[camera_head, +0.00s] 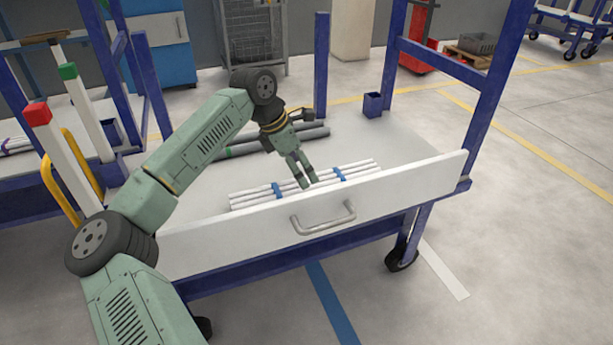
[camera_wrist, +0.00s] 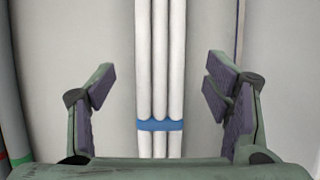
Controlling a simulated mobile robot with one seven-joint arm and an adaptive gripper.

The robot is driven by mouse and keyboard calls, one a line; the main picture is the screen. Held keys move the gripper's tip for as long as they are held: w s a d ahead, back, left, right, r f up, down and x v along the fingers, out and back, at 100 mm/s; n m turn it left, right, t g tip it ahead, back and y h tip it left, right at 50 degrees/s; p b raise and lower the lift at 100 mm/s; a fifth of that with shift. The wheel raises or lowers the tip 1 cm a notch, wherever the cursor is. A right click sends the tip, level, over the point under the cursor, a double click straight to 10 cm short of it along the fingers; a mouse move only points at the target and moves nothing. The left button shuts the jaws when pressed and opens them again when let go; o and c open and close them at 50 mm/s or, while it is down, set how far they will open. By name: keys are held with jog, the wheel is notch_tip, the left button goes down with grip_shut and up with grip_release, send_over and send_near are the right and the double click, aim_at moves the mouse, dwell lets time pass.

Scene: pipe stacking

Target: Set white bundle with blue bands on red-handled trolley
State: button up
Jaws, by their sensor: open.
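The white bundle (camera_head: 360,170) of several thin pipes with blue bands lies flat on the grey deck of a blue-framed trolley (camera_head: 480,112), behind its white front board. My gripper (camera_head: 308,184) is just above the bundle's middle. In the wrist view, the open gripper (camera_wrist: 162,95) has one finger on each side of the bundle (camera_wrist: 160,60), with gaps on both sides; a blue band shows between the fingers. A trolley (camera_head: 30,188) at left has a red-capped white post (camera_head: 62,150). I cannot tell whether this is the red-handled trolley.
Dark pipes (camera_head: 300,135) lie on the same deck behind the bundle. The white front board (camera_head: 240,228) with a grey handle (camera_head: 325,218) rises in front. Blue posts stand at the deck's corners. Clear floor (camera_head: 540,230) lies at right.

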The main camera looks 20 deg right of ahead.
jog(key=v, duration=0.6)
jog(key=shift+p, duration=0.35)
jog(key=shift+r, duration=0.15)
